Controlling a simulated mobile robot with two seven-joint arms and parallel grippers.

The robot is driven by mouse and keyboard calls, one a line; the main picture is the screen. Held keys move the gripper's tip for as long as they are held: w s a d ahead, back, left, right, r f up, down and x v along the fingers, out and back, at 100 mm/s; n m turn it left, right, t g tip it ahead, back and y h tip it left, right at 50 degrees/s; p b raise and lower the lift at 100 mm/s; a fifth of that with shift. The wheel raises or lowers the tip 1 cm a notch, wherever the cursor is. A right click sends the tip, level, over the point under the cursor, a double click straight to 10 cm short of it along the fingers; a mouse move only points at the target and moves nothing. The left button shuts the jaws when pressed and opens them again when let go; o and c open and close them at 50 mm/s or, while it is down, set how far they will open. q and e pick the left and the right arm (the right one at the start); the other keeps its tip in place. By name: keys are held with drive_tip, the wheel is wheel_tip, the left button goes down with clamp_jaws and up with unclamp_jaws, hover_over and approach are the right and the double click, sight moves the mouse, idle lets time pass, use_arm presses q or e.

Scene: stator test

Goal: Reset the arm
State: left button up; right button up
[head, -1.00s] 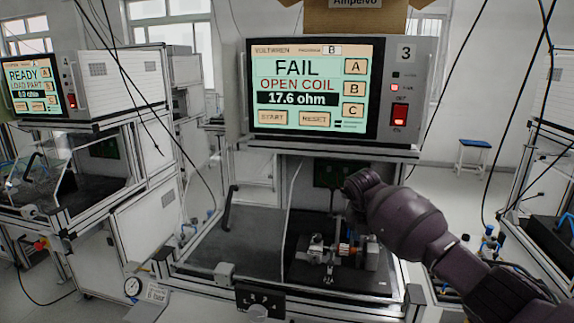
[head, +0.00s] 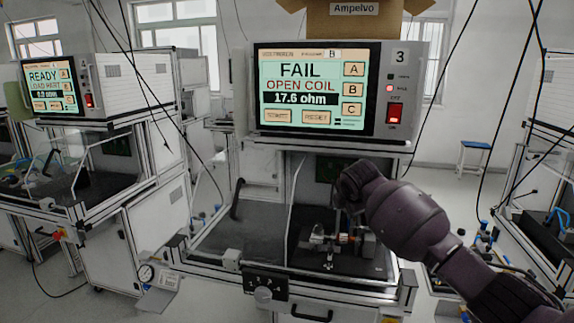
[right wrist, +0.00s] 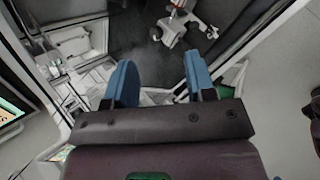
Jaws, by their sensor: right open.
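My right arm comes in from the right in the head view, dark purple, with its wrist (head: 352,188) in front of the test bay under the screen. Its fingers are hidden there. In the right wrist view my right gripper (right wrist: 160,85) shows two blue fingers spread apart with nothing between them. Beyond them lies part of the metal test fixture (right wrist: 180,22) on the dark bay floor. The fixture (head: 335,243) also shows in the head view, below my wrist. My left gripper is not in view.
The tester (head: 420,75) numbered 3 reads FAIL, OPEN COIL, 17.6 ohm, with a red rocker switch (head: 395,115). A cardboard box (head: 385,22) stands on it. A second tester (head: 125,80) reads READY at left. The bay's clear panel (head: 292,200) and metal frame stand near my arm.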

drive_tip(key=s+a+f+m+t+y, duration=0.4)
drive_tip(key=s+f+m+t+y, duration=0.2)
drive_tip(key=s+m, duration=0.5)
drive_tip(key=s+d+f+m+g+h, duration=0.1)
drive_tip(key=s+d+f+m, duration=0.2)
drive_tip(key=s+d+f, duration=0.2)
drive_tip(key=s+d+f+m+h, duration=0.2)
drive_tip(key=s+f, duration=0.9)
drive_tip(key=s, duration=0.8)
drive_tip(key=s+d+f+m+g+h, duration=0.1)
drive_tip(key=s+d+f+m+h, duration=0.1)
drive_tip(key=s+d+f+m, duration=0.2)
drive_tip(key=s+d+f, duration=0.3)
drive_tip(key=s+f, duration=0.2)
drive_tip(key=s, duration=0.3)
drive_tip(key=shift+s+d+m+g, duration=0.3)
drive_tip(key=shift+s+d+m, duration=0.05)
drive_tip(key=shift+m, duration=0.05)
drive_tip(key=shift+o, duration=0.5)
